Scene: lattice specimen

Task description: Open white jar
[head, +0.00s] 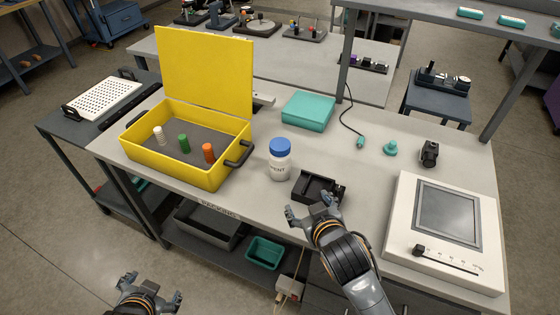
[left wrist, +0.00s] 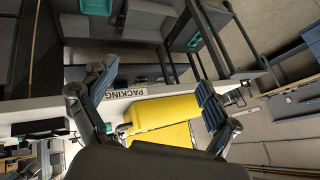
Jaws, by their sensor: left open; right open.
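The white jar (head: 279,165) stands upright on the bench near its middle, with its blue lid (head: 280,147) on. My right gripper (head: 312,210) is open and empty near the bench's front edge, to the right of and nearer than the jar, in front of a small black fixture. My left gripper (head: 148,284) is open and empty at the bottom left, off the front of the bench and well away from the jar. In the left wrist view, its open fingers (left wrist: 152,100) frame the bench front, and I cannot make out the jar there.
An open yellow case (head: 178,178) with several small bottles stands left of the jar; it also shows in the left wrist view (left wrist: 165,112). The black fixture (head: 318,187) sits right of the jar. A teal box (head: 308,110) is behind. A white panel device (head: 445,232) fills the right end.

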